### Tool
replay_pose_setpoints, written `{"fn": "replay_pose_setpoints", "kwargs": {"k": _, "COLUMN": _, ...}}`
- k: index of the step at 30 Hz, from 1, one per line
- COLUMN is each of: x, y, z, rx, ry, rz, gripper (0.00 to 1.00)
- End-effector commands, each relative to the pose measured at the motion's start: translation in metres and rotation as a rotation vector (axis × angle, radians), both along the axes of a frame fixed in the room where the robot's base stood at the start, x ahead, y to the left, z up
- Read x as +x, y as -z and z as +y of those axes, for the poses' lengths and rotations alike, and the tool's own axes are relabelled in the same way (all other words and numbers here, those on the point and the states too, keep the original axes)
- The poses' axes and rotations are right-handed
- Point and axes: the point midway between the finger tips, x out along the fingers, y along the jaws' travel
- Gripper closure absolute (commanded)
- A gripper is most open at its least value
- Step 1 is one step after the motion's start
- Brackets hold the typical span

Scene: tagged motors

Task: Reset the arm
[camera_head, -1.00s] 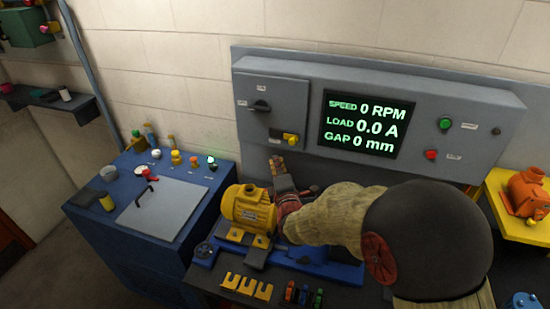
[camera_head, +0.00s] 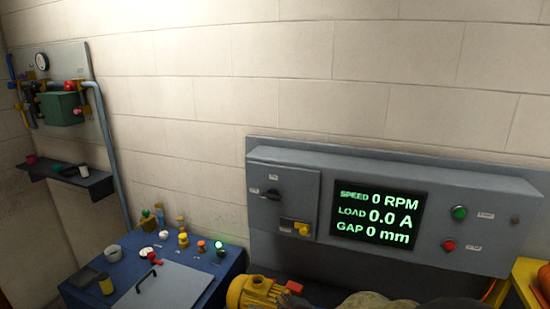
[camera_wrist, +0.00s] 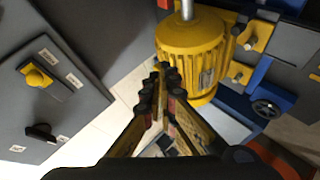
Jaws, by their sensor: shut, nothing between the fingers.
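My gripper (camera_wrist: 161,82) shows in the wrist view with its fingers together and nothing between them. Its tips are beside the yellow motor (camera_wrist: 188,52) in that picture; I cannot tell the gap between them. In the head view the motor (camera_head: 252,293) is cut off by the bottom edge. Only a little of my arm shows just right of it, and the gripper cannot be made out clearly there.
The grey control panel (camera_head: 283,165) on the wall has a screen (camera_head: 376,214) reading 0 RPM, 0.0 A and 0 mm. A blue cabinet (camera_head: 232,262) with small items stands left. A wall shelf (camera_head: 85,186) is farther left.

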Motion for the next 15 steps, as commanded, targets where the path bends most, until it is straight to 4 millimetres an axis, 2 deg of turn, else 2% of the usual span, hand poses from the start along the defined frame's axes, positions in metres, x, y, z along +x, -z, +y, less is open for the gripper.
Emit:
{"fn": "replay_pose_setpoints", "kwargs": {"k": 4, "x": -0.054, "y": 0.016, "z": -0.009, "rx": 0.184, "ry": 0.152, "rz": 0.277, "gripper": 1.0}}
{"fn": "replay_pose_setpoints", "kwargs": {"k": 7, "x": -0.096, "y": 0.018, "z": -0.023, "rx": 0.282, "ry": 0.29, "rz": 0.442, "gripper": 1.0}}
{"fn": "replay_pose_setpoints", "kwargs": {"k": 11, "x": -0.156, "y": 0.008, "z": -0.048, "rx": 0.384, "ry": 0.498, "rz": 0.615, "gripper": 1.0}}
{"fn": "replay_pose_setpoints", "kwargs": {"k": 15, "x": -0.229, "y": -0.012, "z": -0.084, "rx": 0.472, "ry": 0.745, "rz": 0.741, "gripper": 1.0}}
